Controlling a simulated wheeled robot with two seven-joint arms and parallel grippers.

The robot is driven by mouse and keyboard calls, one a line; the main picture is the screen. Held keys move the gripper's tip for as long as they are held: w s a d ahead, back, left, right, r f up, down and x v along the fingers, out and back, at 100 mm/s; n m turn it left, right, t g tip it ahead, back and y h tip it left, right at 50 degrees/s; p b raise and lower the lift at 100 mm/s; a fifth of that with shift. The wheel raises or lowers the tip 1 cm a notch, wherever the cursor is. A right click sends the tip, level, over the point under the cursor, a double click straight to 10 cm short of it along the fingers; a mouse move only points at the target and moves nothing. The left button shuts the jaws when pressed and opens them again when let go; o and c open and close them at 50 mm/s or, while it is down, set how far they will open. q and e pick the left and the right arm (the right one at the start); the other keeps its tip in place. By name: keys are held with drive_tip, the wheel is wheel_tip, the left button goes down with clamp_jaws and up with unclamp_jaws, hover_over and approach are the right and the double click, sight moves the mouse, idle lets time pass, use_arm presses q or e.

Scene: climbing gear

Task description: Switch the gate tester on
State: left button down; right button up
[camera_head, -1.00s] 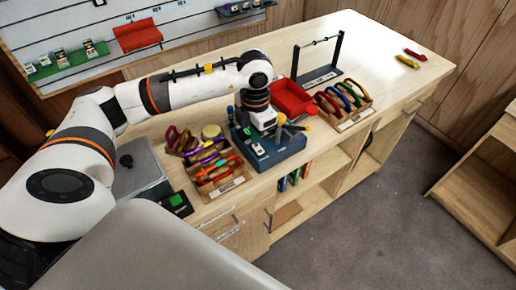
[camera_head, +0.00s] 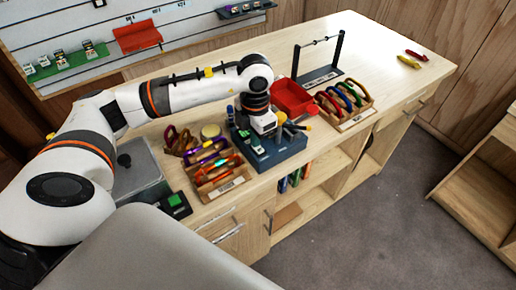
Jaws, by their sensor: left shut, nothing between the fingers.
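My left gripper (camera_head: 270,133) is shut and empty, pointing down just over a blue box (camera_head: 280,156) on the workbench. The blue box has a small green and white part on top and several upright tools. I cannot tell whether the fingertips touch it. The gripper hides part of its top, including any switch there. A small black unit with a green display (camera_head: 176,203) stands at the bench's front left. No label readable here tells which device is the gate tester. My right gripper is not in view.
A wooden tray of coloured gear (camera_head: 222,187) stands left of the blue box. A red bin (camera_head: 292,97) and a rack of carabiners (camera_head: 351,118) are to its right. A black-post stand (camera_head: 339,50) is behind. The bench's right end is mostly clear.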

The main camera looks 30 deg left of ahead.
use_arm(q)
drive_tip(key=shift+r, duration=0.1)
wheel_tip(320, 180, up, 7)
drive_tip(key=p, duration=0.4)
idle(0.4)
idle(0.4)
